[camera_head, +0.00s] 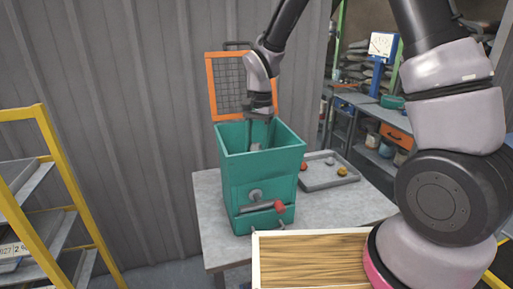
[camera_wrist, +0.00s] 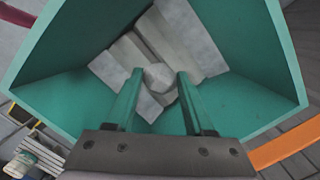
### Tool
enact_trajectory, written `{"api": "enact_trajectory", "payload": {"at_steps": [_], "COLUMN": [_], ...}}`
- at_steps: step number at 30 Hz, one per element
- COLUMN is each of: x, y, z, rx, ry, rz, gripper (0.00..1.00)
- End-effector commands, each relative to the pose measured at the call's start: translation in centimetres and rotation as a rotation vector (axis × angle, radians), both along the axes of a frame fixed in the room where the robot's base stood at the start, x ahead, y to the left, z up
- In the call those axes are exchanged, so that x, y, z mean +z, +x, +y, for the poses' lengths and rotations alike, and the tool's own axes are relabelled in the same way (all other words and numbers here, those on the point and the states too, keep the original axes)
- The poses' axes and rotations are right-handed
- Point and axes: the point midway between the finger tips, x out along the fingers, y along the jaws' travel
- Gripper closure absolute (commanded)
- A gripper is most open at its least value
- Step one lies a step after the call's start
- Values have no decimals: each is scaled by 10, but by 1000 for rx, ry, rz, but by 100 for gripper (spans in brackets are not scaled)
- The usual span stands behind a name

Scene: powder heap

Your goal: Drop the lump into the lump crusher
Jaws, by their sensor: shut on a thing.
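The lump crusher (camera_head: 262,170) is a teal open-topped box with a metal crank and red handle on its front, standing on the table. My gripper (camera_head: 260,135) points down into its open top. In the wrist view, my gripper (camera_wrist: 157,75) is shut on a small rounded grey lump (camera_wrist: 158,78), held between the fingertips. The lump also shows small in the head view (camera_head: 256,147). Beneath it are the crusher's grey metal inner parts (camera_wrist: 185,35). The gap between the lump and those parts is hard to judge.
An orange-framed mesh panel (camera_head: 212,90) stands upright behind the crusher. A grey tray (camera_head: 316,187) with small red, grey and yellow pieces lies to its right on the table (camera_head: 215,235). A wood-floored, white-rimmed box (camera_head: 256,250) is in front. A yellow rack (camera_head: 52,150) stands left.

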Motion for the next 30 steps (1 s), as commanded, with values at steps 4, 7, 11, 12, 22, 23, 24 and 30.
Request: {"api": "enact_trajectory", "payload": {"at_steps": [4, 7, 11, 12, 22, 23, 24, 30], "x": [-8, -8, -9, -10, -20, -20, -20, -20], "y": [0, 0, 0, 0, 0, 0, 0, 0], "z": [0, 0, 0, 0, 0, 0, 0, 0], "rx": [0, 0, 0, 0, -1, -1, -1, 0], "ry": [0, 1, 1, 1, 1, 1, 2, 1], "rz": [-1, -2, 0, 0, 0, 0, -1, 0], "gripper": [100, 100, 100, 100, 100, 100, 100, 17]}}
